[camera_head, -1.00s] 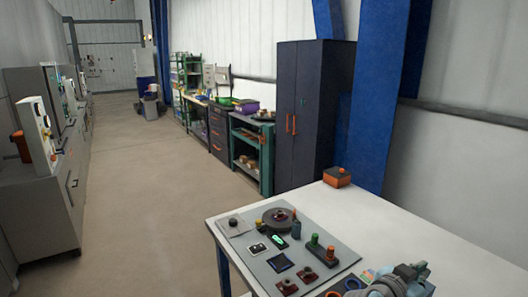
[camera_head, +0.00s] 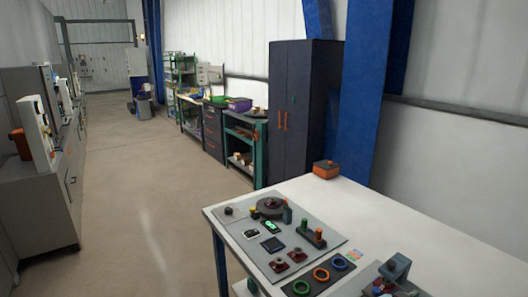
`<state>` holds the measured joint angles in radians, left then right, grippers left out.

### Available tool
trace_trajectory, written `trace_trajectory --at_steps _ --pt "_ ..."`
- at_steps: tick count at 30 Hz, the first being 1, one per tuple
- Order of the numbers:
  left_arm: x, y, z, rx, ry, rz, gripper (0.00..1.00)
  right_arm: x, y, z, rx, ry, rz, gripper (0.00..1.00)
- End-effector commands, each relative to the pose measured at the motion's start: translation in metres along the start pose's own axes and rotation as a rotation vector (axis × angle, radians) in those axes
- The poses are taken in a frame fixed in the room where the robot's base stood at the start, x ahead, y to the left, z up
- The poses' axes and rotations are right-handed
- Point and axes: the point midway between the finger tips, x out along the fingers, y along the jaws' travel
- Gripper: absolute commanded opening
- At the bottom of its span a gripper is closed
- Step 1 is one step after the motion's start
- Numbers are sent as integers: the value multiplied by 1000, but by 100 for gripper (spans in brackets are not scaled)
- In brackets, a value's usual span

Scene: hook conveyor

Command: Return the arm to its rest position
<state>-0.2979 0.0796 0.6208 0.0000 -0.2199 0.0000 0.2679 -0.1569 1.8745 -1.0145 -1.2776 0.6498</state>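Neither of my grippers shows in the head view now, and no arm of mine can be clearly made out. The white table (camera_head: 445,240) fills the lower right. On it lies a grey panel (camera_head: 318,250) with a dark round disc, small switches and a green and a red knob. A dark strip with a green ring (camera_head: 301,287), an orange ring (camera_head: 321,274) and a blue ring (camera_head: 340,263) lies at its front. A grey device (camera_head: 395,268) on a plate stands at the bottom right, partly cut off by the frame edge.
An orange and black box (camera_head: 326,169) sits at the table's far corner. Behind stand a dark cabinet (camera_head: 304,110), a blue column (camera_head: 366,90) and a green shelf unit (camera_head: 246,148). Grey cabinets (camera_head: 45,215) line the left. The floor (camera_head: 140,190) between is clear.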

Motion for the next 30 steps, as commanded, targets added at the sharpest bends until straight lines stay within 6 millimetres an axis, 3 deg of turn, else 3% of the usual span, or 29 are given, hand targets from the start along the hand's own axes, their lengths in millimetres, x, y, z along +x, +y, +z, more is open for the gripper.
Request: trace_trajectory --at_steps 8,14,21,26,30 --pt "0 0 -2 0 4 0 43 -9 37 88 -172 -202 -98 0" --pt "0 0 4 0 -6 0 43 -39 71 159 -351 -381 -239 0" --pt "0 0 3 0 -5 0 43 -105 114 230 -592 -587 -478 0" --pt "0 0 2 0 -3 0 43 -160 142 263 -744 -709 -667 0" --pt "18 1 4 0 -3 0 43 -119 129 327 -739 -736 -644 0"
